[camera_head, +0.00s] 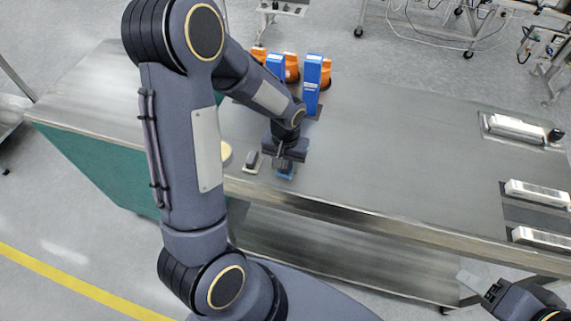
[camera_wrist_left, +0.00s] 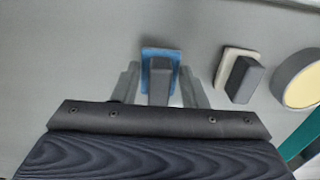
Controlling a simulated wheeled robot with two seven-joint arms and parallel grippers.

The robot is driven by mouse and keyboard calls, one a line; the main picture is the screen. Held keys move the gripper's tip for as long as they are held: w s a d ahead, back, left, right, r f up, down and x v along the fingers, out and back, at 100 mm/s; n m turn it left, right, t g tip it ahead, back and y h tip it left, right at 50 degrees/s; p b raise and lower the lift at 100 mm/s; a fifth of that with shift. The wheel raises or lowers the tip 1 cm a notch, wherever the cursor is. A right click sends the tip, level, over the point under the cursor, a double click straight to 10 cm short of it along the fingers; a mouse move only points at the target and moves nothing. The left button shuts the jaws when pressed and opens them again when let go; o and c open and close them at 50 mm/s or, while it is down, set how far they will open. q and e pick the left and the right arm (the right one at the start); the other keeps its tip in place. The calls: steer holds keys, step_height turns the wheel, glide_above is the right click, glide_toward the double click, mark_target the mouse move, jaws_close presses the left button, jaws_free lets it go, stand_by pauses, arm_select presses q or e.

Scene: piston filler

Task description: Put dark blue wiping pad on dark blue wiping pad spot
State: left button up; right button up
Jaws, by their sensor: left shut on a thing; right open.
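The dark blue wiping pad (camera_head: 285,174) is a blue base with a dark grey handle, near the front edge of the table. My left gripper (camera_head: 284,161) points down over it and is shut on its handle. In the left wrist view the pad (camera_wrist_left: 149,56) sits between the two fingers (camera_wrist_left: 160,88). I cannot tell whether its base touches the table. No marked spot for the pad can be made out. My right gripper (camera_head: 480,284) is open and empty at the lower right, off the table's front edge.
A cream pad with a dark handle (camera_wrist_left: 229,62) lies just right of the blue one in the wrist view, near a round cream-topped object (camera_wrist_left: 302,82). Blue boxes (camera_head: 312,82) and orange items (camera_head: 291,66) stand behind. White devices (camera_head: 518,128) lie at right. The table's middle is clear.

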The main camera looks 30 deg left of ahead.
arm_select(q)
steer(key=shift+f, duration=0.6)
steer(key=shift+f, duration=0.1)
steer(key=o, duration=0.9)
steer(key=shift+o, duration=0.2)
